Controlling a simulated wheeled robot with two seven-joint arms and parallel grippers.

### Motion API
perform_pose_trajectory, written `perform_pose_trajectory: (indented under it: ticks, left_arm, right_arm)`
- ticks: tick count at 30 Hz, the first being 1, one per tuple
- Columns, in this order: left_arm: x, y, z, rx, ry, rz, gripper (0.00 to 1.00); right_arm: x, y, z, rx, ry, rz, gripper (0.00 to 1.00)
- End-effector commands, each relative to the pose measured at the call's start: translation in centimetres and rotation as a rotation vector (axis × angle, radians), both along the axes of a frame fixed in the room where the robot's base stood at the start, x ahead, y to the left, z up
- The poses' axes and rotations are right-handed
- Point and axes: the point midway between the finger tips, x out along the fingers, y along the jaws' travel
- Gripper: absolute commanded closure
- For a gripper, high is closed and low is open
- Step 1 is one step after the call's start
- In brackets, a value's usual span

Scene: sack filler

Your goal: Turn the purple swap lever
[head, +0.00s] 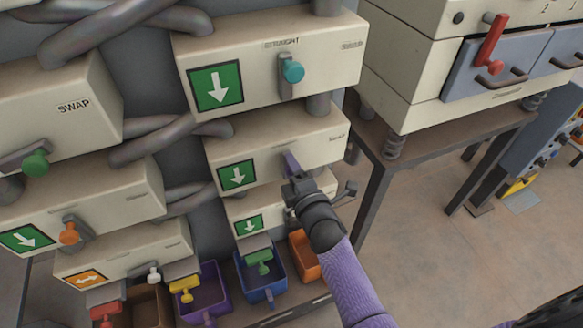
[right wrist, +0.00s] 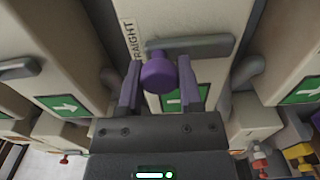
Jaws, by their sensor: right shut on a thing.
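The purple swap lever (head: 290,162) is on the front of the middle cream box in the centre column in the head view, partly hidden by my right gripper. My right gripper (head: 293,181) is shut on it. In the right wrist view its round purple knob (right wrist: 158,73) sits between my two fingers, with a grey lever bar (right wrist: 205,46) behind it. A label beside it partly reads "RAIGHT". A green arrow sign (head: 238,176) is to the left of the lever. My left gripper is not in view.
A box with a teal lever (head: 292,70) is just above. Boxes with green (head: 36,163) and orange (head: 69,234) levers are at left. Coloured bins, such as a blue one (head: 267,290), stand below. A table with a red-handled machine (head: 492,45) is at right.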

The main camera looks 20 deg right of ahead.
Motion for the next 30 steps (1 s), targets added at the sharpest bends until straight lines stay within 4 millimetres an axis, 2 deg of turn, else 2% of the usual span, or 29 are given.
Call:
perform_pose_trajectory:
  ticks: [11, 12, 17, 26, 30]
  left_arm:
    - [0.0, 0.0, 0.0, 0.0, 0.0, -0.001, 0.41]
    - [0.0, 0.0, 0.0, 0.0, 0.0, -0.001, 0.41]
    - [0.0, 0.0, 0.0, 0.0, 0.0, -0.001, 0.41]
    - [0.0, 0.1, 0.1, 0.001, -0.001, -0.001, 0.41]
    - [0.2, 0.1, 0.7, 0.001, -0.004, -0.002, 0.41]
  right_arm:
    - [0.0, 0.1, -0.1, -0.008, 0.002, 0.002, 1.0]
    - [0.0, 0.1, -0.1, -0.008, 0.002, 0.002, 0.52]
    - [0.0, 0.0, -0.1, -0.007, 0.002, 0.001, 0.19]
    - [-0.2, 0.0, 0.0, -0.005, 0.001, 0.001, 0.19]
    - [-2.1, -0.1, 0.1, -0.005, 0.003, 0.0, 0.19]
